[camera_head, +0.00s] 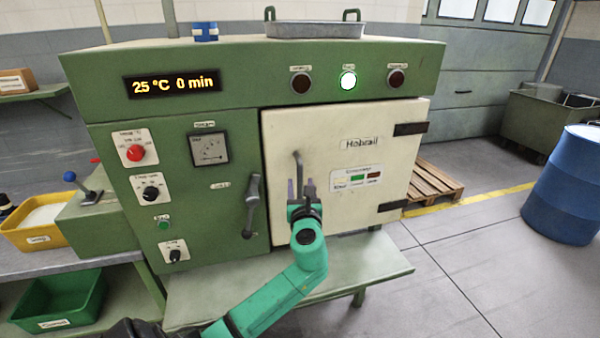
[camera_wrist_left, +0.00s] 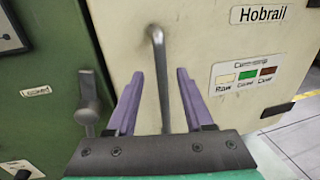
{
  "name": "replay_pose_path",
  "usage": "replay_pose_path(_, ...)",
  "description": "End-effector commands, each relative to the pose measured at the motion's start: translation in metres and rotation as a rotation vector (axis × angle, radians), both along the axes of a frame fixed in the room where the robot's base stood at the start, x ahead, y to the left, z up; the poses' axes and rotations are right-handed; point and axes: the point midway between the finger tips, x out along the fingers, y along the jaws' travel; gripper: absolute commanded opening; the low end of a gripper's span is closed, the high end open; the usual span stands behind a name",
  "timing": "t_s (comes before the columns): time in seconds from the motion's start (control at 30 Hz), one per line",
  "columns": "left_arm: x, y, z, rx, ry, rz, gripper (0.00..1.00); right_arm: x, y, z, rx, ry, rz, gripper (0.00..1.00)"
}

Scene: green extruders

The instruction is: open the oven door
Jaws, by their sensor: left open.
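The oven is a green cabinet with a cream door (camera_head: 370,135) on its right half, which looks closed, with dark hinges on the right edge. A grey bar handle (camera_head: 298,165) stands upright near the door's left edge. My left gripper (camera_head: 301,188) is at the handle's lower part. In the left wrist view, the handle (camera_wrist_left: 160,75) runs between the two spread purple fingers of the gripper (camera_wrist_left: 155,98), with gaps on both sides. A grey latch lever (camera_head: 251,207) hangs on the green panel left of the door; it also shows in the left wrist view (camera_wrist_left: 87,100). My right gripper is not in view.
A green shelf (camera_head: 370,268) juts out below the door. A blue barrel (camera_head: 566,185) and a wooden pallet (camera_head: 432,183) stand at right. A yellow bin (camera_head: 40,232) and green bin (camera_head: 60,300) are at left.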

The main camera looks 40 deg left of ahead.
Motion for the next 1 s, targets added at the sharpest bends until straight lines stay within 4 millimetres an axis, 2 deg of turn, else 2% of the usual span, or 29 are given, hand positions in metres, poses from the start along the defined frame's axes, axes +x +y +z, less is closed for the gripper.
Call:
replay_pose_path(0.1, 0.021, 0.021, 0.003, 0.001, 0.000, 0.002, 0.52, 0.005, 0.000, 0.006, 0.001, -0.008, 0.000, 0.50)
replay_pose_path(0.2, 0.033, 0.031, 0.001, 0.000, 0.000, 0.000, 0.52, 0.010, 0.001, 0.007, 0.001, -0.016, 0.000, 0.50)
replay_pose_path(0.53, 0.039, 0.037, -0.001, -0.002, -0.001, -0.002, 0.52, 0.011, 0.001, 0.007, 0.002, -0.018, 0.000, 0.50)
replay_pose_path(0.57, 0.039, 0.037, -0.001, -0.002, -0.001, -0.002, 0.44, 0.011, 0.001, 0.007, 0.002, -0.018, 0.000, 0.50)
replay_pose_path(0.6, 0.039, 0.037, -0.001, -0.002, -0.001, -0.002, 0.29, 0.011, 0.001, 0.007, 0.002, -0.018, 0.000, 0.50)
replay_pose_path(0.67, 0.039, 0.037, -0.001, -0.002, -0.001, -0.002, 0.06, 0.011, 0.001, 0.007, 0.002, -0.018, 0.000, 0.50)
replay_pose_path(0.7, 0.039, 0.037, -0.001, -0.002, -0.001, -0.002, 0.00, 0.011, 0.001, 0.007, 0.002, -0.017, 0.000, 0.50)
replay_pose_path(1.0, 0.039, 0.037, -0.001, -0.001, 0.000, -0.002, 0.00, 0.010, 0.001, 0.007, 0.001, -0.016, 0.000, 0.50)
